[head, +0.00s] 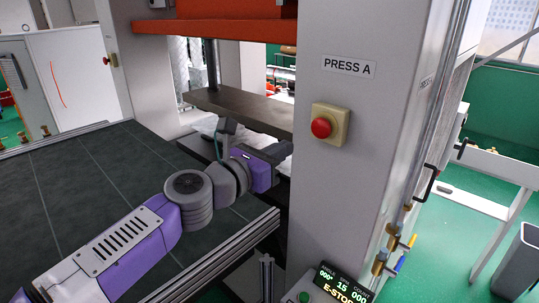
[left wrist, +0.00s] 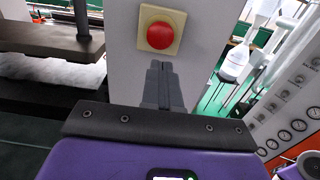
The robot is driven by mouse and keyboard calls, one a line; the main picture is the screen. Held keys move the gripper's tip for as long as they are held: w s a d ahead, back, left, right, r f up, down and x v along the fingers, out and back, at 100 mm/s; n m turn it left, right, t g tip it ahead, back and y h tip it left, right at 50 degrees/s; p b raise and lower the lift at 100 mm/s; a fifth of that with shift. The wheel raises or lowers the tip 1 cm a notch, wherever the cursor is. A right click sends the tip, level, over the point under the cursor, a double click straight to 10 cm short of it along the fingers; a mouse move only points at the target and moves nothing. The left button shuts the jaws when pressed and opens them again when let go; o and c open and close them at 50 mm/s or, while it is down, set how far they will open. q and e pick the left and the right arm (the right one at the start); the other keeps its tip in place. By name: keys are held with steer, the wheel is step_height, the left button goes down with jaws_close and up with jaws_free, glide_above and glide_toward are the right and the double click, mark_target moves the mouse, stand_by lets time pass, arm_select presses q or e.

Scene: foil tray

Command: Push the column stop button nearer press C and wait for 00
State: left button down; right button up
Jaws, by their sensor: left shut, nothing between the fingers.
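In the head view, a red stop button (head: 321,127) in a square beige housing is on the grey column below the label PRESS A. My left gripper (head: 284,152) is left of that column and lower than this button; its fingertips look hidden at the column's edge. In the left wrist view, the closed, empty fingers (left wrist: 162,67) point at a grey column, just below a red button (left wrist: 160,36) on a beige plate. I cannot tell whether both views show the same button. A display (head: 342,286) reads 000°, 15, 000 and E-STOP. My right gripper is not in view.
A dark press plate (head: 240,110) lies behind my left gripper, with white sheet material below it. A metal rail (head: 228,252) runs along the dark belt (head: 60,190). Another red button (head: 106,61) is on a far-left column. Valves (head: 392,245) stick out at the right.

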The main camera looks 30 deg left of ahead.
arm_select(q)
steer(key=v, duration=0.3)
steer(key=shift+s, duration=0.25)
steer(key=shift+w, duration=0.1)
steer(key=shift+r, duration=0.1)
